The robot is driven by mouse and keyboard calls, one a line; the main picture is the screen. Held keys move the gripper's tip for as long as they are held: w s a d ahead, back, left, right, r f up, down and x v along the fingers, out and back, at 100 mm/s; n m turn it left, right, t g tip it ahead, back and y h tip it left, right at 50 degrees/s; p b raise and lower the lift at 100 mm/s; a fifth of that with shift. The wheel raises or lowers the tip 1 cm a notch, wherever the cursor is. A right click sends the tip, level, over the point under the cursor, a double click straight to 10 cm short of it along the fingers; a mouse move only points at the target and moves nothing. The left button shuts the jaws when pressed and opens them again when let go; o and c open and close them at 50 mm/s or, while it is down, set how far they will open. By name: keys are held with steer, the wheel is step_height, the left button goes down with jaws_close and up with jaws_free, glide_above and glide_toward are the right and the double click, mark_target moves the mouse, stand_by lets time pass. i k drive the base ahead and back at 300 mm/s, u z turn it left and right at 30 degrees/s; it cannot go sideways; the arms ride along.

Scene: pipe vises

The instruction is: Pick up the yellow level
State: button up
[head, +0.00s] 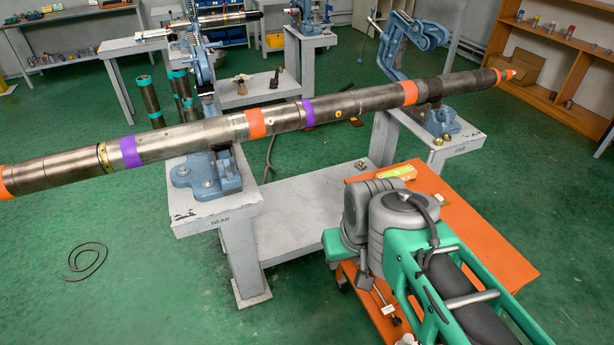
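A small yellow-and-green bar, which looks like the yellow level (397,173), lies at the far edge of the orange tabletop (495,245). It is small in the picture, and its near side is close behind my arm's grey joint. My arm reaches in from the bottom right over the orange top. My gripper's fingers do not show, so I cannot see their place relative to the level or whether they hold anything.
A long pipe (205,135) with orange and purple bands crosses above, resting on a near vise (205,178) and a far vise (438,120). A grey bench (310,215) stands left of the orange top. Green floor is open at lower left, with a cable loop (88,260).

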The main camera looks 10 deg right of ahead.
mark_target(405, 173)
steer(key=u, duration=0.7)
steer(key=i, duration=1)
